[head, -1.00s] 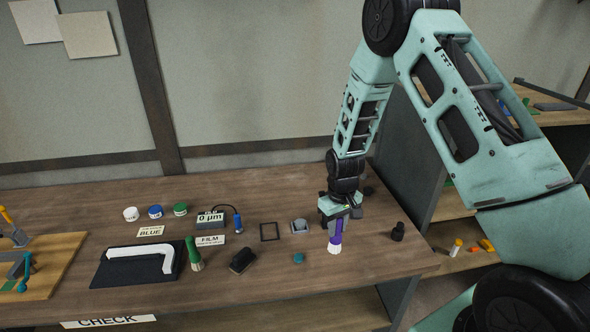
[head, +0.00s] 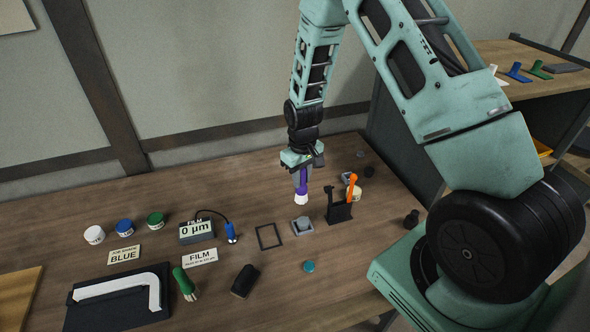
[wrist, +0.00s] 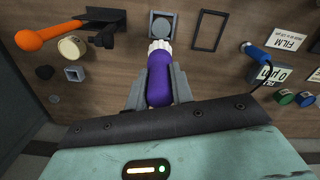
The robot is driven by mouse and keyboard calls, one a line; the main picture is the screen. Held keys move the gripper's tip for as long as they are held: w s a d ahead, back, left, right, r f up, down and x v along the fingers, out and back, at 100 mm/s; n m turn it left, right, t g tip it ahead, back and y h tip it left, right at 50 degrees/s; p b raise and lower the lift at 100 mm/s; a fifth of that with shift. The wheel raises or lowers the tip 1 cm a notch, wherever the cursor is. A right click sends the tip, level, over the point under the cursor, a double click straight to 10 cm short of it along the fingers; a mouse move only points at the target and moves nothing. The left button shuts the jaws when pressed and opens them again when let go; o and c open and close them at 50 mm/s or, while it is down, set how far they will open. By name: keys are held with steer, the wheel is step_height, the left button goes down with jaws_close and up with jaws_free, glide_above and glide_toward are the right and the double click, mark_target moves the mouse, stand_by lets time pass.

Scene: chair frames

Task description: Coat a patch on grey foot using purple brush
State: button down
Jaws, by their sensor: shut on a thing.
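My gripper (head: 301,176) is shut on the purple brush (head: 301,186), which hangs with its white bristles down. In the wrist view the fingers (wrist: 158,82) clasp the purple handle (wrist: 159,78), and the white tip (wrist: 160,51) points away from the gripper. A grey piece with a rounded top on a square base (head: 302,226), likely the grey foot, sits on the table below and in front of the brush in the head view. It also shows beyond the tip in the wrist view (wrist: 160,27). The bristles look clear of it.
A black stand with an orange-handled tool (head: 341,209) is close on the right. A flat black frame (head: 268,237), film gauge (head: 197,231) and green brush (head: 184,283) lie left. A teal disc (head: 309,267) is in front. Paint pots (head: 124,227) stand far left.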

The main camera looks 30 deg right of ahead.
mark_target(302, 189)
steer(key=shift+s+f+b, duration=0.15)
steer(key=shift+f+b, duration=2.25)
steer(key=shift+f, duration=1.5)
steer(key=s, duration=0.1)
steer(key=s+a, duration=0.1)
steer(key=s, duration=0.1)
steer(key=shift+s, duration=0.2)
steer(key=shift+s+a, duration=0.1)
steer(key=shift+w+d, duration=0.3)
steer(key=shift+w, duration=0.4)
steer(key=shift+w+d, duration=0.25)
steer(key=shift+w, duration=0.8)
step_height(302, 189, up, 3)
steer(key=shift+r+p, duration=0.1)
steer(key=shift+p, duration=0.95)
steer(key=shift+w+r, duration=0.2)
steer(key=shift+r, duration=0.1)
steer(key=shift+s+r+p, duration=0.1)
steer(key=shift+r+p, duration=1.5)
steer(key=shift+r, duration=0.55)
